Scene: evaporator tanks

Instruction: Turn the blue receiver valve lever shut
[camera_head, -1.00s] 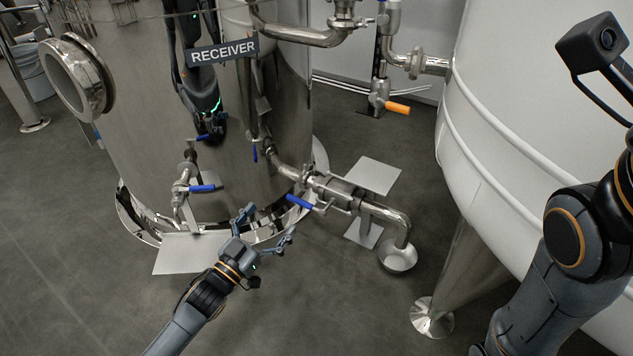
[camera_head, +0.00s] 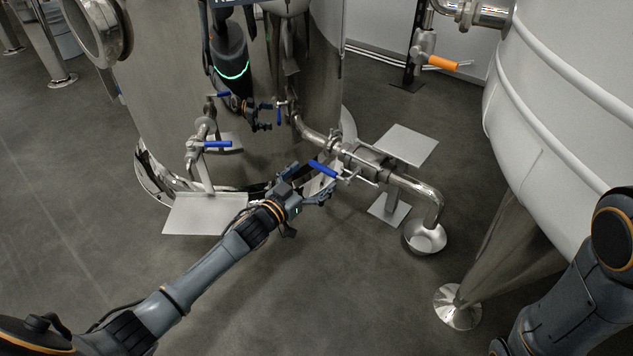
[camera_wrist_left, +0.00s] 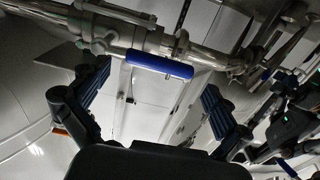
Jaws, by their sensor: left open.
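The blue receiver valve lever (camera_head: 322,169) sticks out to the left from the valve on the steel outlet pipe, low at the tank's right side. My left gripper (camera_head: 318,187) is open just in front of and below this lever. In the left wrist view the blue lever (camera_wrist_left: 160,66) lies crosswise between the spread fingers (camera_wrist_left: 155,92), near the level of their tips. I see no clear contact. The fingers partly overlap the tank foot in the head view. My right arm shows at the right edge, but its gripper is out of view.
A second blue lever (camera_head: 216,144) sits on a smaller valve to the left, above a pale plate (camera_head: 205,214). The outlet pipe (camera_head: 420,190) bends down over a steel bowl (camera_head: 425,238). An orange lever (camera_head: 443,63) is farther back. The shiny tank mirrors my arm.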

